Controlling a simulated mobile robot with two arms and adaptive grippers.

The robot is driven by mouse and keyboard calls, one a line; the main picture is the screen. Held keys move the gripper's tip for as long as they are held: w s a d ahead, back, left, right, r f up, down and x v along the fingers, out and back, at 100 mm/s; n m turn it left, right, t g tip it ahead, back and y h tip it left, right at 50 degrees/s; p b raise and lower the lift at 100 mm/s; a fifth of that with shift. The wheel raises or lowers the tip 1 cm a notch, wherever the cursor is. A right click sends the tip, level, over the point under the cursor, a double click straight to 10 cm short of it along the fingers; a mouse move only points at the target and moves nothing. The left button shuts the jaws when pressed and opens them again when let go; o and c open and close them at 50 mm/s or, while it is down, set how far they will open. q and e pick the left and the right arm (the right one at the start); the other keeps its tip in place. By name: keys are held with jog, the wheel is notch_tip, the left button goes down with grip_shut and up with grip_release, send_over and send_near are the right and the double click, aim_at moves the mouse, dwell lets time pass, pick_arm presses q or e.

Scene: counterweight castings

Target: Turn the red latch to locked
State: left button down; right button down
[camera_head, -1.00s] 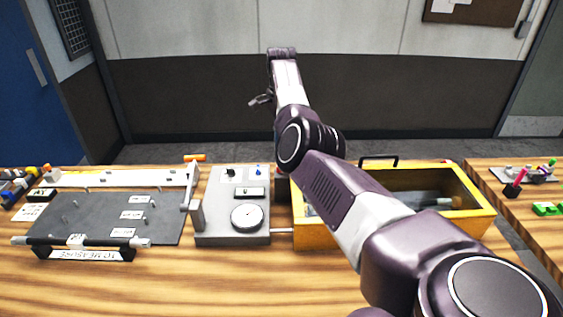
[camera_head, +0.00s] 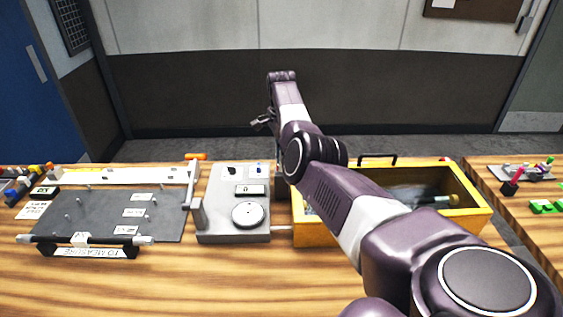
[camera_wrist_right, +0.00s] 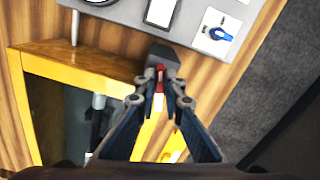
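The red latch (camera_wrist_right: 160,76) shows in the right wrist view, on a dark block (camera_wrist_right: 163,58) between the grey panel and the yellow box. In the head view my arm hides the latch. My right gripper (camera_wrist_right: 161,88) has its fingers close together with a narrow gap, and the red latch shows through that gap. In the head view the right gripper (camera_head: 262,121) hangs in the air above the table's back edge, apart from the latch. The latch's exact angle is hard to tell. My left gripper is out of view.
A grey panel (camera_head: 212,222) with a round dial and a blue knob (camera_wrist_right: 221,35) stands left of the open yellow box (camera_head: 472,221). A dark measuring board (camera_head: 100,222) lies further left. Free wooden tabletop (camera_head: 200,285) lies in front.

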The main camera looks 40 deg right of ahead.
jog(key=shift+f+m+b, duration=0.1)
jog(key=shift+m+b, duration=0.75)
jog(key=shift+m, duration=0.05)
jog(key=shift+m+b, duration=0.3)
jog(key=shift+m, duration=0.4)
jog(key=c, duration=2)
grip_release()
jog(key=shift+c, duration=0.2)
notch_tip(320, 180, up, 12)
